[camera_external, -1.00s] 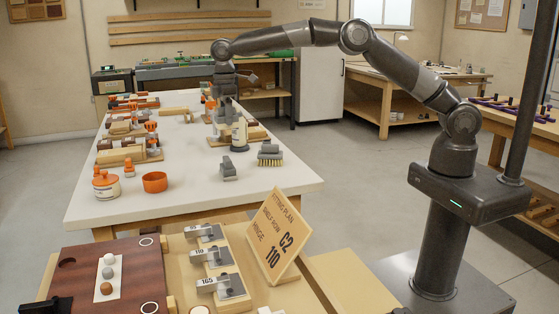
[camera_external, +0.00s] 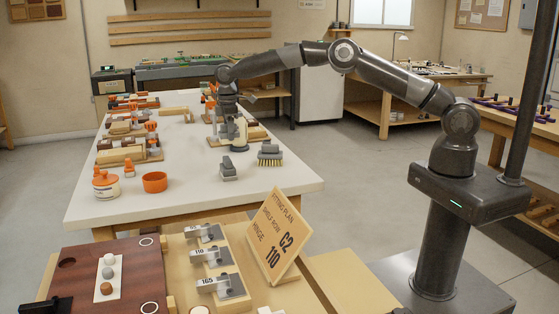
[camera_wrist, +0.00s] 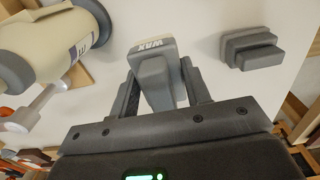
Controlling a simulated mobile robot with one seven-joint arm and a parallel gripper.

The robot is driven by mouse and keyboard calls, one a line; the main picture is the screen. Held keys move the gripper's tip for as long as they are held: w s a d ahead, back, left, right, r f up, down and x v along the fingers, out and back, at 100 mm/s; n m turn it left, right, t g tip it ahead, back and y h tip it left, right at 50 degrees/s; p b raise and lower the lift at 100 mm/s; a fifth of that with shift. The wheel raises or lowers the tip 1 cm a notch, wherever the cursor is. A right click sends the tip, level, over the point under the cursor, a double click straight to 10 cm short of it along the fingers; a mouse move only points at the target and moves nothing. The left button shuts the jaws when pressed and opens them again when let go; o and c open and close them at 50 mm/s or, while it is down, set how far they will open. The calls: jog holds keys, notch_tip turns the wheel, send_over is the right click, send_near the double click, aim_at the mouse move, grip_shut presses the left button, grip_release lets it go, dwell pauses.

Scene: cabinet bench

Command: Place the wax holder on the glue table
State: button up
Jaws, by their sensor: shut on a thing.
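The wax holder (camera_wrist: 158,80) is a grey block with a pale top edge lettered WAX, seen in the wrist view. My gripper (camera_wrist: 160,84) is shut on it, with one finger on each side. In the external view my gripper (camera_external: 226,130) points down low over the far part of a long white-topped table (camera_external: 210,205). The wax holder is hard to make out there, and I cannot tell whether it touches the table. No label shows which table is the glue table.
A cream cylinder with dark ends (camera_wrist: 50,45) stands close beside my gripper. A grey stepped block (camera_wrist: 250,48) lies on the other side. A brush (camera_external: 270,154), an orange ring (camera_external: 155,182) and an orange-topped jar (camera_external: 105,184) stand nearer. The table's front right is clear.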

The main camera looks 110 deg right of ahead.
notch_tip(320, 180, down, 7)
jog(key=shift+r, duration=0.1)
dwell(0.4)
jog(key=o, duration=1.1)
jog(key=shift+f, duration=0.2)
jog(key=shift+c, duration=0.2)
jog(key=shift+r, duration=0.1)
